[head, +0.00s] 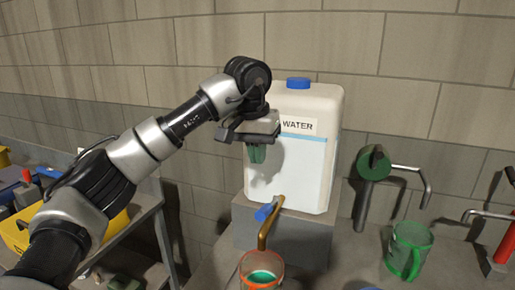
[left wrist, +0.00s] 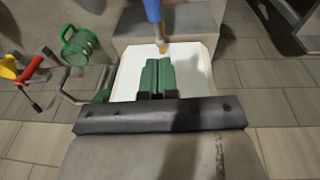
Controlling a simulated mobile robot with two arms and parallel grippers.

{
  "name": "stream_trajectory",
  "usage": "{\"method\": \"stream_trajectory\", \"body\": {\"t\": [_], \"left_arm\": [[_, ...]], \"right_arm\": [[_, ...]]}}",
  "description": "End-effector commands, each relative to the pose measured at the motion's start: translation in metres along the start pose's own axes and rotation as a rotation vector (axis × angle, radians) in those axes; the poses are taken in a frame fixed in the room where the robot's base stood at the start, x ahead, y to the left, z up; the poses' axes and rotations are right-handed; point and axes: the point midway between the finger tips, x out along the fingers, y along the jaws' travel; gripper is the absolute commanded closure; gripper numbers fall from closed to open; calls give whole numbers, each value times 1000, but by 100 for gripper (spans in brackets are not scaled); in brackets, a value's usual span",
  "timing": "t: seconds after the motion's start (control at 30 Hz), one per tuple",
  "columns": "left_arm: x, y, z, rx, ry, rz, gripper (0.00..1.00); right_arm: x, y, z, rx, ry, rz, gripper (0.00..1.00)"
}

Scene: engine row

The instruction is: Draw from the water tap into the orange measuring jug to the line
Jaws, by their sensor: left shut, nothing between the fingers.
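The white water container (head: 310,165) has a blue cap and a WATER label and stands on a grey block. Its brass tap (head: 268,228) has a blue handle (head: 265,212) and a downward spout; the handle also shows in the left wrist view (left wrist: 153,10). The orange measuring jug (head: 247,268) is under the spout, cut off by the bottom edge. A teal surface, apparently liquid, shows inside it; I cannot make out the line. My left gripper (head: 257,155) is shut and empty in front of the container, above the tap. My right gripper is out of view.
A green jug (head: 408,250) stands at the right. Near it are a green-drummed crank (head: 374,163) and a red-bodied one (head: 503,238). A yellow bin (head: 115,226) is on the left bench. A gap separates the benches; a block wall is behind.

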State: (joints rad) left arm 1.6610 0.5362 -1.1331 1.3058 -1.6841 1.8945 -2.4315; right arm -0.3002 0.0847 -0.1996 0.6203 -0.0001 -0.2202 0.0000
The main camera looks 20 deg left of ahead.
Motion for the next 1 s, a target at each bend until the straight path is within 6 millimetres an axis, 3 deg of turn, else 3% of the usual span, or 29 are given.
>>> {"method": "stream_trajectory", "body": {"t": [0.2,0.4,0.63,1.0], "left_arm": [[47,0,0,0,-6,-1,100],[78,3,10,1,-3,0,100],[94,5,18,0,0,0,100],[97,5,18,-1,2,0,100]], "right_arm": [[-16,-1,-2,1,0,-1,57],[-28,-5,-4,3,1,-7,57],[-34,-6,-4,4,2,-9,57],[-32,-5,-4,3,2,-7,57]]}}
